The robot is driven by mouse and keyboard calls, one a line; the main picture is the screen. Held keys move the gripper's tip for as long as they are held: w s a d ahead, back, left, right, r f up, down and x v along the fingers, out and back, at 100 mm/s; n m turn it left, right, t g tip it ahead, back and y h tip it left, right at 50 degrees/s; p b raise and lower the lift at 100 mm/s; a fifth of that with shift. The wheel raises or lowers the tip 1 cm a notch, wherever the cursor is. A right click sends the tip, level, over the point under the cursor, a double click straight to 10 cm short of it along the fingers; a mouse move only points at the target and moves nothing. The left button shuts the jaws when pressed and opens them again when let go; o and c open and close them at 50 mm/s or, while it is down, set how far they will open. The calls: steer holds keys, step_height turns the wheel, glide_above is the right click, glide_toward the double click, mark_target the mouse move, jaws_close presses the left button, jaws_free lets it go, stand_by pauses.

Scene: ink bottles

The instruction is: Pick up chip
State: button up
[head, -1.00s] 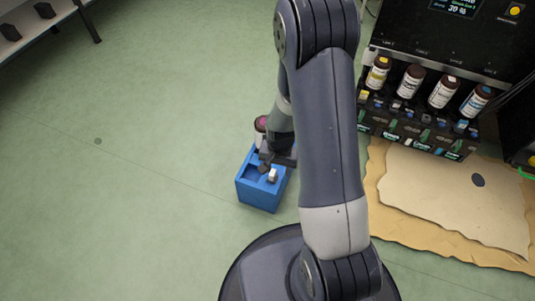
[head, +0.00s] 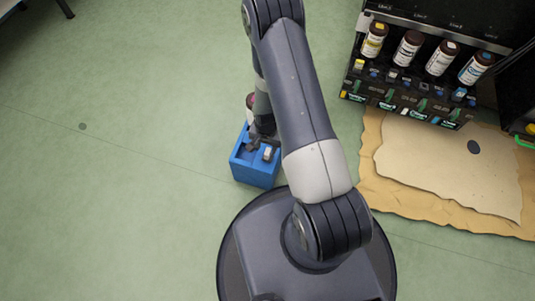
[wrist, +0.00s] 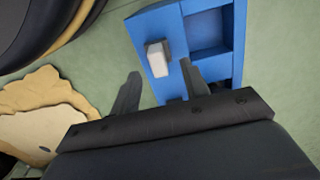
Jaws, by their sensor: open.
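The chip, a small white-and-grey block (head: 268,153), sits on the top of a blue box (head: 252,174) on the floor. In the wrist view the chip (wrist: 158,58) stands on the left part of the blue box (wrist: 152,21), beside a square recess. My gripper (wrist: 160,69) is open and empty. Its two dark fingers point toward the chip, one on each side of it in the picture; I cannot tell how far above it they are. In the head view my gripper (head: 262,140) is over the box, close behind the chip and partly hidden by my arm.
At the right, a dark machine (head: 405,100) holds several brown ink bottles (head: 408,47). Torn tan sheets (head: 440,165) with a dark oval spot lie before it. The green floor at the left is clear.

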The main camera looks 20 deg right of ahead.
mark_target(268, 151)
steer(key=f+b, duration=0.1)
steer(key=f, duration=0.3)
steer(key=shift+d+f+b, duration=0.2)
steer(key=shift+f+b, duration=0.15)
steer(key=shift+b, duration=0.05)
steer(key=shift+c, duration=0.4)
jaws_close()
